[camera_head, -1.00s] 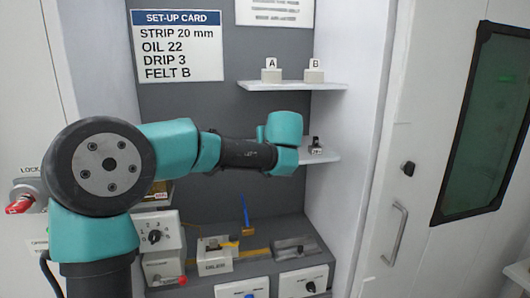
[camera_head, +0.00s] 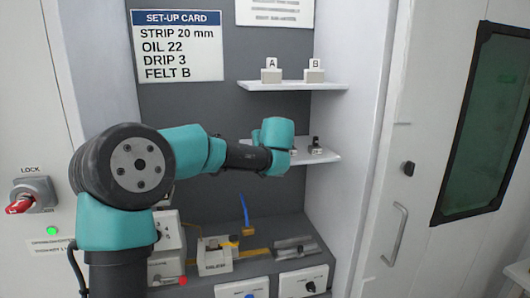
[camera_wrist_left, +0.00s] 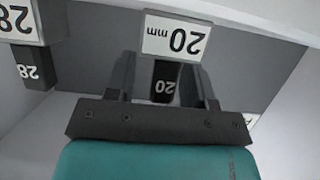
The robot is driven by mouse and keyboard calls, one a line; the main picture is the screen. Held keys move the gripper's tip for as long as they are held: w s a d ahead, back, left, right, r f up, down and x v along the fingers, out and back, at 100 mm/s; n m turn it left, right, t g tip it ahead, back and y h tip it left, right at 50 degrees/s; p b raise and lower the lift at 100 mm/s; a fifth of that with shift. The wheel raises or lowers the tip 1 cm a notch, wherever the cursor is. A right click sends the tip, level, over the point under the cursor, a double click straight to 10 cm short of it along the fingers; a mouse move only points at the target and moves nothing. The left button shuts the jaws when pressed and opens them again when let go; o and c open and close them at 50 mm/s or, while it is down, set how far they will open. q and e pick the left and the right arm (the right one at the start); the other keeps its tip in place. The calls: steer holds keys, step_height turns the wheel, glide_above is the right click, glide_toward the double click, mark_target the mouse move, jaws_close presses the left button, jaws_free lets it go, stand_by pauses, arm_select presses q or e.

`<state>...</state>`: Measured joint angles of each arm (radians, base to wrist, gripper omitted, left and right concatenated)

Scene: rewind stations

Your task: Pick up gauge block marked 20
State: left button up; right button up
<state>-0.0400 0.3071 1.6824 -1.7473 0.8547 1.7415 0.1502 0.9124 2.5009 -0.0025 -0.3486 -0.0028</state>
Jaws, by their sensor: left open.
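In the left wrist view, the gauge block marked 20 (camera_wrist_left: 165,82) is a dark block with a white number. It sits below a white "20 mm" label (camera_wrist_left: 174,37) in the picture. My left gripper (camera_wrist_left: 162,76) is open, with one finger on each side of the block. I cannot tell whether the fingers touch it. In the head view my left wrist is at the lower shelf (camera_head: 325,156) and hides the gripper and most of the block. A second dark block marked 28 (camera_wrist_left: 38,72) stands beside it. My right gripper is not in view.
The set-up card (camera_head: 177,47) reads strip 20 mm, oil 22, drip 3, felt B. Pieces A (camera_head: 271,74) and B (camera_head: 314,74) stand on the upper shelf (camera_head: 290,86). A bench with devices and knobs (camera_head: 217,258) lies below. A side wall bounds the shelves at right.

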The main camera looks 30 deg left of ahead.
arm_select(q)
steer(key=shift+c, duration=0.2)
jaws_close()
stand_by(0.5)
